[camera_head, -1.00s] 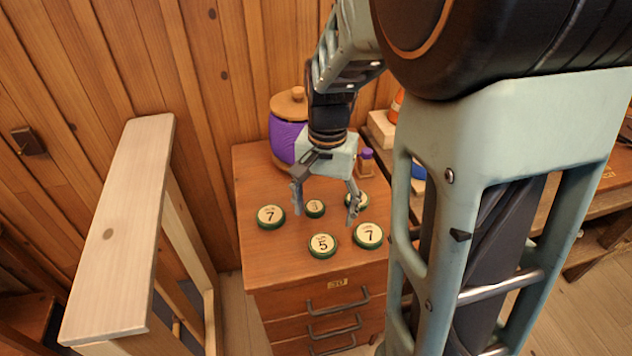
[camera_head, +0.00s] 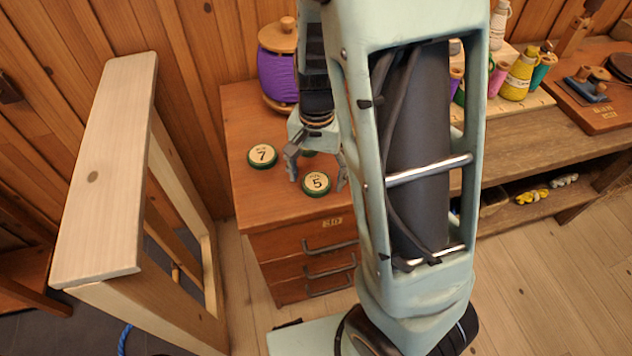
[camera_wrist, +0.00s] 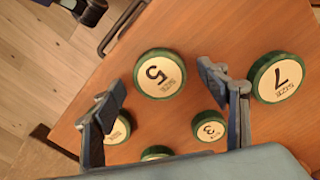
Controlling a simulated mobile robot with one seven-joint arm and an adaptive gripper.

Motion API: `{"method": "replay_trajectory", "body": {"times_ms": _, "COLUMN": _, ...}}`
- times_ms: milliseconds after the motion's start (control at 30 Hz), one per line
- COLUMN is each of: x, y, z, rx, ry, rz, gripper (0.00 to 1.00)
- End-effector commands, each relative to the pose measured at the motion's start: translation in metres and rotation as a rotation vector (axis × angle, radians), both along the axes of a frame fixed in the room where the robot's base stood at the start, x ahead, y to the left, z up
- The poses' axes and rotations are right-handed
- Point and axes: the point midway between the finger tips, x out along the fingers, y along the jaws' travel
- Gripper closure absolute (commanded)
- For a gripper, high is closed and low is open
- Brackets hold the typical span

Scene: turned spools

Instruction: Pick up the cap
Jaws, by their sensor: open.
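Several round caps with green rims and cream, numbered tops lie on the cabinet top. The cap marked 5 (camera_head: 316,183) is near the front; it also shows in the wrist view (camera_wrist: 160,74). A cap marked 7 (camera_head: 262,155) lies to its left in the head view and shows at the right of the wrist view (camera_wrist: 278,77). A smaller cap marked 3 (camera_wrist: 209,130) lies behind. Two more, one at left (camera_wrist: 120,131) and one at bottom (camera_wrist: 157,153), are partly hidden. My gripper (camera_head: 317,177) is open and empty, its fingers either side of the 5 cap; contact is unclear.
The wooden cabinet (camera_head: 243,186) has drawers with handles. A purple jar (camera_head: 277,75) with a wooden lid stands at its back. A pale wooden stand (camera_head: 105,170) is at left. A bench at right holds spools (camera_head: 519,76). My arm hides the cabinet's right side.

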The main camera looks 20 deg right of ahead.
Motion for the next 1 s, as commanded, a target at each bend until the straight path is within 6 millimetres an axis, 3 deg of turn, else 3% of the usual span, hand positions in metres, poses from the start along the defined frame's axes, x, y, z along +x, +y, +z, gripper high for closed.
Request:
{"method": "replay_trajectory", "body": {"times_ms": 233, "x": 0.0004, "y": 0.0000, "z": -0.0018, "rx": 0.000, "ry": -0.001, "rz": 0.000, "gripper": 0.32}}
{"method": "replay_trajectory", "body": {"times_ms": 600, "x": 0.0003, "y": -0.0001, "z": -0.0017, "rx": -0.001, "ry": -0.001, "rz": 0.000, "gripper": 0.70}}
{"method": "replay_trajectory", "body": {"times_ms": 1000, "x": 0.0004, "y": 0.0001, "z": 0.0049, "rx": 0.000, "ry": -0.001, "rz": 0.001, "gripper": 0.70}}
